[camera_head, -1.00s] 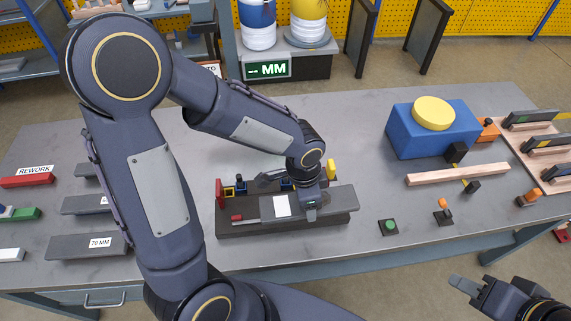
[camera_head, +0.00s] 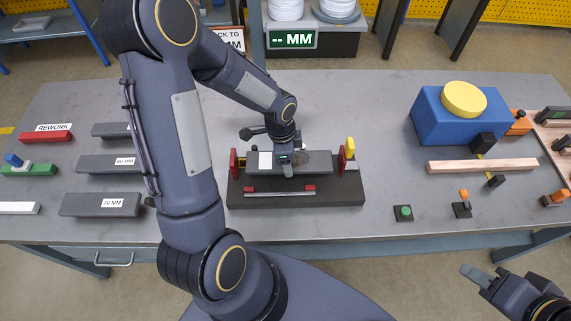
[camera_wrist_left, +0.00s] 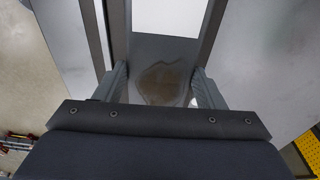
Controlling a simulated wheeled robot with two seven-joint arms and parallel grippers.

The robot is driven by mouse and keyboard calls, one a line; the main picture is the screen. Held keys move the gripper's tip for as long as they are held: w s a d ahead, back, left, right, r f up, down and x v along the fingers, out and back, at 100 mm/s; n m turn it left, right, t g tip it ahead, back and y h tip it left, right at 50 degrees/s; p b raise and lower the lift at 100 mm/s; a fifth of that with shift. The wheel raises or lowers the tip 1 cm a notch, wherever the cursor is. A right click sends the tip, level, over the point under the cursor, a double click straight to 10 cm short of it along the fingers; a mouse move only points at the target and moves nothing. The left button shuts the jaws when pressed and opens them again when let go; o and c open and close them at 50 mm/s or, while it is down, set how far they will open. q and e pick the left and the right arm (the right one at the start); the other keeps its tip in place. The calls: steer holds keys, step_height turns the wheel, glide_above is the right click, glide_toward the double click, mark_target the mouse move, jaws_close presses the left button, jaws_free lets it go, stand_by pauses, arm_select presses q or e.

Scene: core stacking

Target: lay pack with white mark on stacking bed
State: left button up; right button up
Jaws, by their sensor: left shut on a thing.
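The grey pack (camera_head: 316,160) with a white mark (camera_head: 265,161) lies lengthwise over the back part of the dark stacking bed (camera_head: 300,199), between its red end posts. I cannot tell whether it touches the bed. My left gripper (camera_head: 287,162) reaches down from above and is shut across the pack's middle, just right of the mark. In the left wrist view the fingers (camera_wrist_left: 160,88) stand on both sides of the grey pack, with the white mark at the top. My right gripper (camera_head: 478,275) is at the lower right, away from the bed; its jaw gap is unclear.
A thin grey bar with red ends (camera_head: 280,191) lies along the bed's front. Grey labelled blocks (camera_head: 100,205) lie at left. A blue box with a yellow disc (camera_head: 458,115), a wooden bar (camera_head: 483,166) and a green button (camera_head: 403,213) are at right.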

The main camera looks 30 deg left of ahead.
arm_select(q)
steer(key=shift+w+a+f, duration=0.1)
steer(key=shift+a+f, duration=0.1)
steer(key=shift+f, duration=0.1)
steer(key=shift+w+a+f+b, duration=0.1)
steer(key=shift+a+f+b, duration=0.05)
steer(key=shift+f+b, duration=1.35)
steer(key=shift+f, duration=0.2)
steer(key=shift+f, duration=0.15)
steer(key=o, duration=1.7)
steer(key=shift+c, duration=0.2)
